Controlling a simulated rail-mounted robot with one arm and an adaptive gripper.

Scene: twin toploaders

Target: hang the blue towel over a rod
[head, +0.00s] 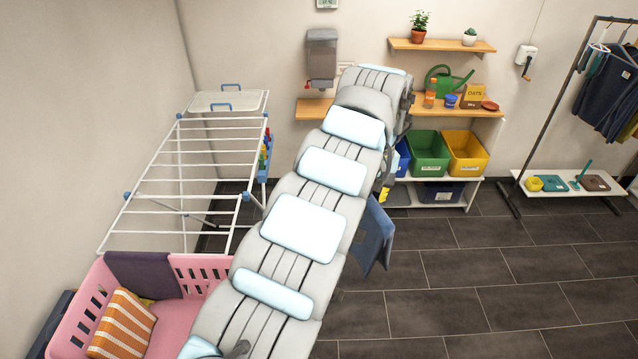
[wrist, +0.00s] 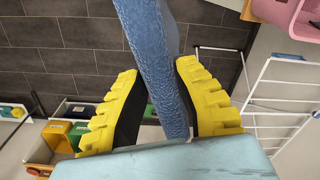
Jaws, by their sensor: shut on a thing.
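The blue towel (head: 371,236) hangs below my arm in the head view, to the right of the drying rack and clear of it. In the wrist view the towel (wrist: 160,65) runs between the two yellow fingers of my gripper (wrist: 157,110), which is shut on it. In the head view the fingers are mostly hidden by my arm. The white drying rack (head: 187,167) with several rods stands at the left. Its rods also show at the right of the wrist view (wrist: 272,105). The rods I can see are bare.
A pink basket (head: 182,318) with a dark cloth (head: 143,274) over its rim and an orange striped cloth (head: 122,324) is at the lower left. A shelf (head: 480,128) with coloured bins stands at the back wall. A clothes rail (head: 560,105) is at the right. The tiled floor is open.

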